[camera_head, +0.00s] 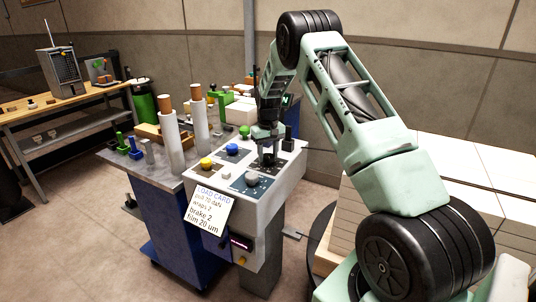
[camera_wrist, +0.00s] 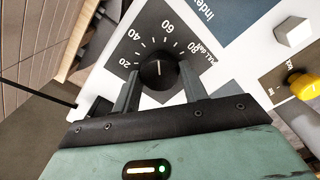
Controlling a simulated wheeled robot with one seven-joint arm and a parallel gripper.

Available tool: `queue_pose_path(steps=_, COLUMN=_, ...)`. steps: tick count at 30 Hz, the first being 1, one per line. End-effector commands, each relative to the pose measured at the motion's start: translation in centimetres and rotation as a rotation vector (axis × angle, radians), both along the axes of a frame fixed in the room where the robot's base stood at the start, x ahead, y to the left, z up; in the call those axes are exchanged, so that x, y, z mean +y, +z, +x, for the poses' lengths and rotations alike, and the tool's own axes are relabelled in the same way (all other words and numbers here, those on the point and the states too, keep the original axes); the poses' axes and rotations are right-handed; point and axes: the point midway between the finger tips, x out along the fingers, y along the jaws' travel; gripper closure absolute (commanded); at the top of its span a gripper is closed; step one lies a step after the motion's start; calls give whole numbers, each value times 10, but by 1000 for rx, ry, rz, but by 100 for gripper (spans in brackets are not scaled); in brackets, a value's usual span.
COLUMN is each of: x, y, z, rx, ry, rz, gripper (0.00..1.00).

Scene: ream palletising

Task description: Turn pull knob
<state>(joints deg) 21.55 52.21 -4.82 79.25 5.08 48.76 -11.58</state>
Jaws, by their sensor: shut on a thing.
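The black pull knob (camera_wrist: 158,78) sits in the middle of a dark dial (camera_wrist: 150,40) marked 20, 40, 60, 80 and "PULL daN" in the wrist view. Its short white line points up in the picture, between 40 and 60, closer to 60. My gripper (camera_wrist: 160,86) has one finger on each side of the knob and is shut on it. In the head view my gripper (camera_head: 268,160) reaches down onto the control panel (camera_head: 228,182) and hides the knob. The load card (camera_head: 208,209) on the panel's front seems to read pull 70 daN.
A yellow knob (camera_head: 206,163), a blue knob (camera_head: 232,149), a green knob (camera_head: 244,131) and a grey knob (camera_head: 252,178) stand close by on the panel. White film rolls (camera_head: 172,138) stand on the bench at left. Stacked white reams (camera_head: 450,165) are at right.

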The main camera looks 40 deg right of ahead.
Motion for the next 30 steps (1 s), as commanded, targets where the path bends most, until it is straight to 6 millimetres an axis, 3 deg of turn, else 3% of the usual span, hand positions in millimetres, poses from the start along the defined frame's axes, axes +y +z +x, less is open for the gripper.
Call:
queue_pose_path(steps=15, x=-1, y=2, z=0, rx=-2, ry=-451, rz=-2, gripper=80)
queue_pose_path(steps=30, x=-1, y=2, z=1, rx=-3, ry=-651, rz=-1, gripper=80)
